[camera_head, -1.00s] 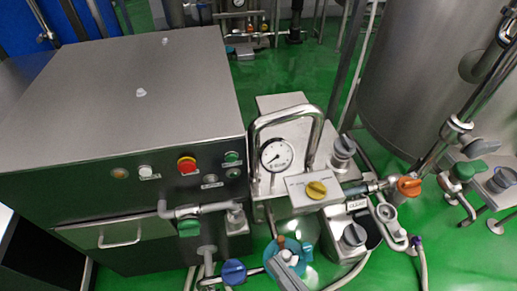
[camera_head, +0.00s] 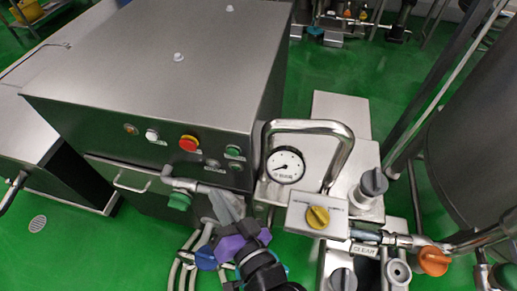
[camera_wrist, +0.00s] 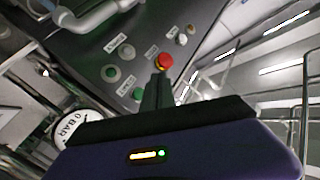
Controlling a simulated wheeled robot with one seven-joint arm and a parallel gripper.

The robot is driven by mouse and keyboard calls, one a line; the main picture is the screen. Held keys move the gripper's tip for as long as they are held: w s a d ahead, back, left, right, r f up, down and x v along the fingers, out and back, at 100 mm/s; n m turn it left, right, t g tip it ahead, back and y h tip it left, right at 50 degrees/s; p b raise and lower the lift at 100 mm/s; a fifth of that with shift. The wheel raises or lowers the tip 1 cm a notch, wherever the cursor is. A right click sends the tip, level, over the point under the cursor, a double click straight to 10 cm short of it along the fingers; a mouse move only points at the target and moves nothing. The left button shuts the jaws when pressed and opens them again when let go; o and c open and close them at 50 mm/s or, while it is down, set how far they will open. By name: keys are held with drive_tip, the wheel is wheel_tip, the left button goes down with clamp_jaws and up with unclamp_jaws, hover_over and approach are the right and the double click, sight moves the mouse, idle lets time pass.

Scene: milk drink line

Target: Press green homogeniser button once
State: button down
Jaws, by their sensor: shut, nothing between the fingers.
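The homogeniser's dark front panel (camera_head: 170,135) carries a green button (camera_head: 233,152) at its right end, right of the red stop button (camera_head: 188,144). A duller, greenish round control sits just below the green one. My gripper (camera_head: 222,203) is shut and empty, below the panel's right end in the head view. In the wrist view my gripper (camera_wrist: 162,78) points toward the panel; contact with any button is not visible.
A steel pipe with a green-handled valve (camera_head: 179,201) juts out below the panel. A pressure gauge (camera_head: 285,165), curved steel handle (camera_head: 335,135) and yellow knob (camera_head: 318,217) stand to the right. A large tank (camera_head: 475,150) is at far right. Green floor is open at lower left.

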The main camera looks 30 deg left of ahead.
sight(233, 152)
drive_tip(key=shift+f, duration=0.15)
drive_tip(key=w+a+b, duration=0.2)
drive_tip(key=w, duration=0.6)
drive_tip(key=shift+w+b, duration=0.2)
drive_tip(key=shift+b, duration=0.15)
idle(2.1)
drive_tip(key=shift+w+a, duration=0.15)
drive_tip(key=shift+w, duration=0.3)
